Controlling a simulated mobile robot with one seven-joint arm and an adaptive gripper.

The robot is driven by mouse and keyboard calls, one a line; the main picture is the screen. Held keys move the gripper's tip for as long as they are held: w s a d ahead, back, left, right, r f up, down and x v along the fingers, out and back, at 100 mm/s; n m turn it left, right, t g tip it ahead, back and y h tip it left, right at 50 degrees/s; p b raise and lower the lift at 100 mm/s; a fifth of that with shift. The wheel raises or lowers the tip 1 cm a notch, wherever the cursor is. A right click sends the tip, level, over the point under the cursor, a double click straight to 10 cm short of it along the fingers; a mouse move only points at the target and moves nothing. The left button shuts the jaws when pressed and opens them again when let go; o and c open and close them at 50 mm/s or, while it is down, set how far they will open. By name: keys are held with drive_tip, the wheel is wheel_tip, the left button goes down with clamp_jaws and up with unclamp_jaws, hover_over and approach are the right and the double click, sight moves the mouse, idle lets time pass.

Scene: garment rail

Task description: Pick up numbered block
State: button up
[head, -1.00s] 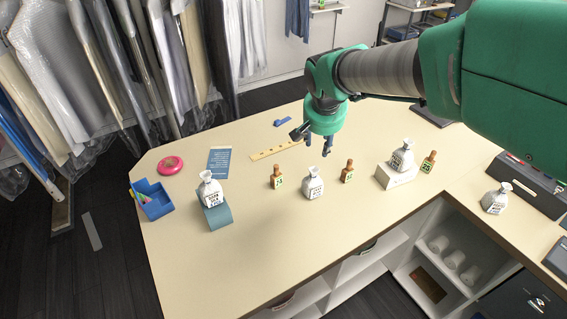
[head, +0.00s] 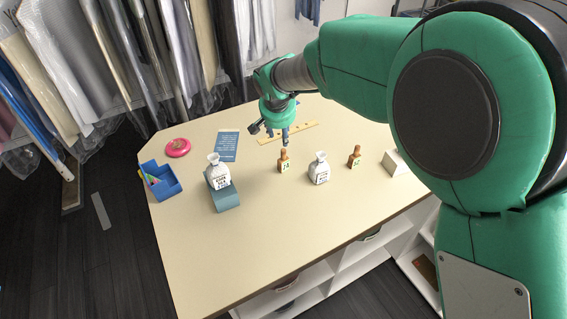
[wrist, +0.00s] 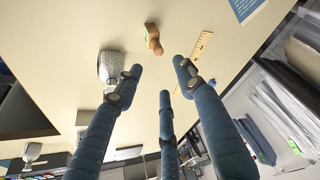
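A brown wooden block (head: 284,160) with a pale label bearing green figures stands upright on the table; the number is too small to read surely. A second similar block (head: 354,156) stands to its right, past a white bottle (head: 319,168). My gripper (head: 279,136) hangs over the table just behind and above the first block, apart from it. In the wrist view, my gripper (wrist: 160,76) shows three spread blue fingers with nothing between them. A brown block (wrist: 153,38) lies beyond the fingertips there, with a white bottle (wrist: 111,66) to its left.
A white bottle (head: 217,174) sits on a blue-grey stand (head: 226,199). A blue tray (head: 163,184), a pink ring-shaped dish (head: 178,147) and a blue card (head: 227,146) are at the left. A yellow holed strip (head: 300,130) lies behind. The front tabletop is clear.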

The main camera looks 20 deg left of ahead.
hover_over(283, 151)
drive_tip(key=s, duration=0.2)
drive_tip(key=f, duration=0.8)
drive_tip(key=shift+w+d+b, duration=0.1)
drive_tip(key=shift+w+b, duration=0.15)
drive_tip(key=shift+b, duration=0.1)
drive_tip(key=x, duration=0.4)
drive_tip(key=shift+s+d+f+b, duration=0.1)
drive_tip(key=shift+s+b, duration=0.1)
drive_tip(key=shift+b, duration=0.1)
drive_tip(key=shift+w+f, duration=0.25)
drive_tip(key=shift+f, duration=0.25)
drive_tip(key=shift+c, duration=0.5)
clamp_jaws()
